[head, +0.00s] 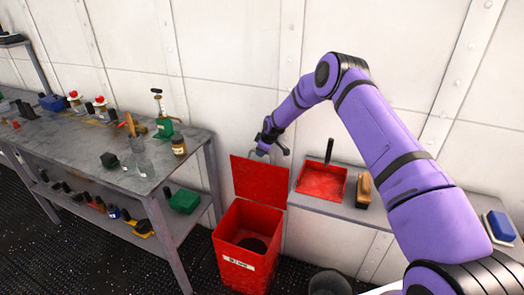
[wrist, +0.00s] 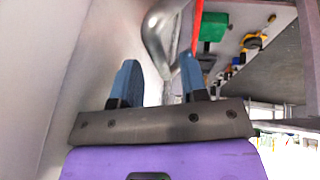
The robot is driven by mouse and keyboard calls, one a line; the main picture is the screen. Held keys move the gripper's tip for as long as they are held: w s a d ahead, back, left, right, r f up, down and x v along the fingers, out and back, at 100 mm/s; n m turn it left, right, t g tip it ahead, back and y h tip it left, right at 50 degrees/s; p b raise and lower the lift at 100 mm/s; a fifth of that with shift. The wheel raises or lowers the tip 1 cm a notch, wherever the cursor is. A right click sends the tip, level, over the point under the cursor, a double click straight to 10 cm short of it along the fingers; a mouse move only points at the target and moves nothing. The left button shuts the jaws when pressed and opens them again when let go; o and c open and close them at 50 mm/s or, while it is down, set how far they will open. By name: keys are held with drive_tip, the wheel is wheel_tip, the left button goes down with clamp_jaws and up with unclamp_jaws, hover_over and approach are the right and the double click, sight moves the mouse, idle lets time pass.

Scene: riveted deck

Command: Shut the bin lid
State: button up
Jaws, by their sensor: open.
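The red bin (head: 240,262) stands on the floor between the workbench and a low shelf, its mouth open with a dark inside. Its red lid (head: 262,182) stands upright at the back of the bin, near the wall. My gripper (head: 263,150) is at the lid's top edge, on the wall side; the fingertips are hard to make out there. In the wrist view my gripper (wrist: 157,72) has its two blue fingers apart. A thin red strip, the lid's edge (wrist: 198,30), shows by the right finger; contact cannot be told.
A shiny grey shape (wrist: 163,35) lies beyond the fingers, unclear what. The workbench (head: 170,155) with bottles and tools stands left. The low shelf (head: 325,205) at right holds a red dustpan (head: 322,182) and a brush (head: 363,190). A dark round container (head: 328,284) stands front right.

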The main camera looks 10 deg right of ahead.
drive_tip(key=shift+w+f, duration=0.1)
drive_tip(key=shift+f, duration=0.05)
drive_tip(key=shift+c, duration=0.2)
clamp_jaws()
drive_tip(key=shift+a, duration=0.15)
